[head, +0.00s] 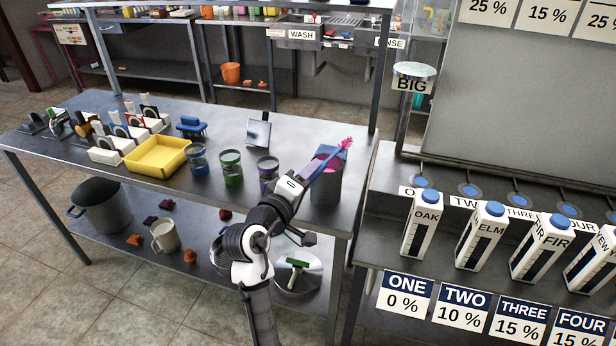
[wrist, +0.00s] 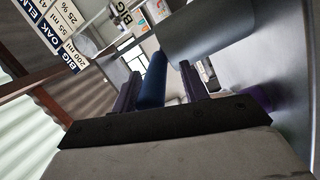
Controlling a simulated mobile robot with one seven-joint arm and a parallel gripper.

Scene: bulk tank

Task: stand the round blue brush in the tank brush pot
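A blue-handled brush with a pink bristle end (head: 346,143) leans up to the right over the grey metal pot (head: 328,188) at the bench's right end. My gripper (head: 313,169) is at the pot's upper left, beside the blue handle. In the wrist view a round blue handle (wrist: 152,80) lies between the purple fingers of my gripper (wrist: 160,82). A gap shows between the handle and the right finger, so the fingers look open around it. The grey cylinder (wrist: 205,35) just beyond looks like the pot. The pot's inside is mostly hidden.
Purple (head: 268,172), green (head: 231,168) and blue (head: 198,160) jars stand left of my arm. A yellow tray (head: 157,157) and a blue block brush (head: 191,127) are farther left. Labelled cartons (head: 422,223) stand on the right-hand bench. The bench's middle back is fairly clear.

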